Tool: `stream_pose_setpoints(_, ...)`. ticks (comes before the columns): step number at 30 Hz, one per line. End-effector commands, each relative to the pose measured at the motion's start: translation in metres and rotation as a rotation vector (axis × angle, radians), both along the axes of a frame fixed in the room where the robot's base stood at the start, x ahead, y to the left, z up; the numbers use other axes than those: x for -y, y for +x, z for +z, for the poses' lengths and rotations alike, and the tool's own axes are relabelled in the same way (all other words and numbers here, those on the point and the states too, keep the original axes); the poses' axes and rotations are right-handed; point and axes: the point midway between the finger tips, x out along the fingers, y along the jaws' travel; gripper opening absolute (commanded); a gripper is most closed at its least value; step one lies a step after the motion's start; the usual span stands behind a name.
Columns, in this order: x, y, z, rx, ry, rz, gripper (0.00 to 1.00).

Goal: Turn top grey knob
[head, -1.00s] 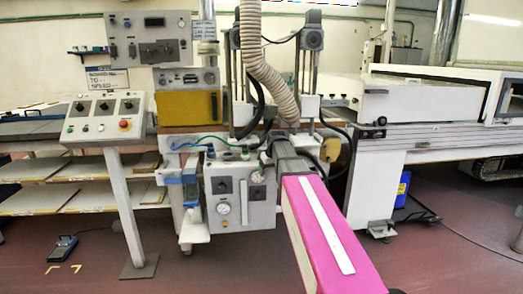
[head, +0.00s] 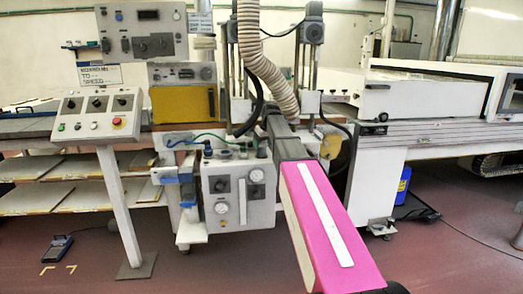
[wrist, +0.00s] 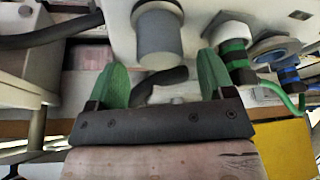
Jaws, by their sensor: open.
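The grey knob (wrist: 158,35) is a plain, thick cylinder on a pale mount at the top middle of the wrist view. My gripper (wrist: 160,88) has two green fingers, spread wide apart and empty. The knob shows between the two fingers in the picture, a little above their tips. I see no contact. In the head view the fingers cannot be made out; my pink and dark arm reaches toward the top right of the grey control box (head: 238,205). Small fittings stand on that box's top, and I cannot tell surely which is this knob.
A green-banded fitting (wrist: 233,55) and a blue-banded fitting (wrist: 280,55) stand right of the knob in the wrist view. A green hose (head: 205,138) arcs above the box. A yellow panel (head: 183,105) stands behind, and a ribbed hose (head: 255,55) hangs close to my arm.

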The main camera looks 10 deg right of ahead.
Motion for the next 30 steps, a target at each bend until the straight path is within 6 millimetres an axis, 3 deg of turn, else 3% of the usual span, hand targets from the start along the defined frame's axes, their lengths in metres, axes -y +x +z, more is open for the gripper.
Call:
stream_pose_setpoints(3,-0.003,0.007,-0.018,-0.001,0.000,0.000,0.75)
stream_pose_setpoints(9,-0.005,0.013,-0.034,-0.001,0.000,0.000,0.75)
stream_pose_setpoints(20,-0.006,0.014,-0.037,0.000,0.000,0.000,0.75)
stream_pose_setpoints(24,-0.006,0.014,-0.037,0.000,0.000,0.000,0.30)
stream_pose_setpoints(25,-0.006,0.014,-0.037,0.000,0.000,0.000,0.26)
stream_pose_setpoints(30,-0.006,0.014,-0.036,0.000,0.000,-0.014,0.26)
